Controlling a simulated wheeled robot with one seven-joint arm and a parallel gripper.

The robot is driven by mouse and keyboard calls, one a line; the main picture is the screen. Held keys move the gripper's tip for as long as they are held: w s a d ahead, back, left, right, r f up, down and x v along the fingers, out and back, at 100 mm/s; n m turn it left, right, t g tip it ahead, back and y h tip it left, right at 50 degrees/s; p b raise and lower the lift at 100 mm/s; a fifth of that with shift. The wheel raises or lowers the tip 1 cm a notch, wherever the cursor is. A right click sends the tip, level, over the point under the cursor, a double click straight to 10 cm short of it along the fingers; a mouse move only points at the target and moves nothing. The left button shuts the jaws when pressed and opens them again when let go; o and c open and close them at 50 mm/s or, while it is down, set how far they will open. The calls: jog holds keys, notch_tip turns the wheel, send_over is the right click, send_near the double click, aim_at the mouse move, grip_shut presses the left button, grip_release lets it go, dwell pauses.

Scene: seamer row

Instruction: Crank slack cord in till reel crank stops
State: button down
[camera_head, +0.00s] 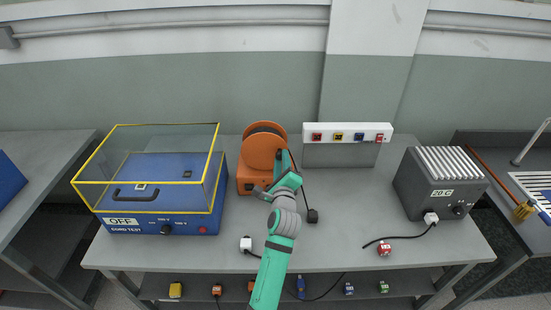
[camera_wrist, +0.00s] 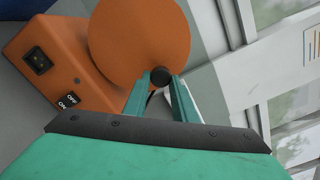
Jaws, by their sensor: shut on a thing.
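The orange cord reel (camera_head: 263,152) stands on the grey bench left of its middle, with a round orange disc facing me. In the wrist view the disc (camera_wrist: 138,38) fills the top middle, with the dark round crank knob (camera_wrist: 160,76) near its lower edge. My gripper (camera_head: 282,163) is at the right side of the reel. In the wrist view its two green fingers (camera_wrist: 160,92) are shut on the crank knob. A black cord runs from the reel to a black plug (camera_head: 313,216) on the bench.
A blue tester (camera_head: 160,225) with a yellow-edged clear cover stands left. A white socket strip (camera_head: 347,126) is behind right. A grey heater box (camera_head: 440,183) stands right. A white plug (camera_head: 245,243) and red plug (camera_head: 384,249) lie near the front edge. The bench's right middle is clear.

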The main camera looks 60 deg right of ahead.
jog(key=shift+w+a+f+m, duration=0.2)
jog(key=shift+w+m, duration=0.1)
jog(key=shift+m, duration=0.25)
jog(key=shift+w+a+f+m, duration=0.1)
jog(key=shift+w+f+m, duration=0.15)
jog(key=shift+m, duration=0.3)
jog(key=c, duration=1.5)
grip_release()
jog(key=shift+s+d+v, duration=0.1)
jog(key=shift+s+v, duration=0.05)
jog(key=shift+v, duration=2.55)
jog(key=shift+s+d+v, duration=0.1)
jog(key=shift+s+v, duration=0.05)
jog(key=shift+v, duration=2.55)
jog(key=shift+f, duration=0.1)
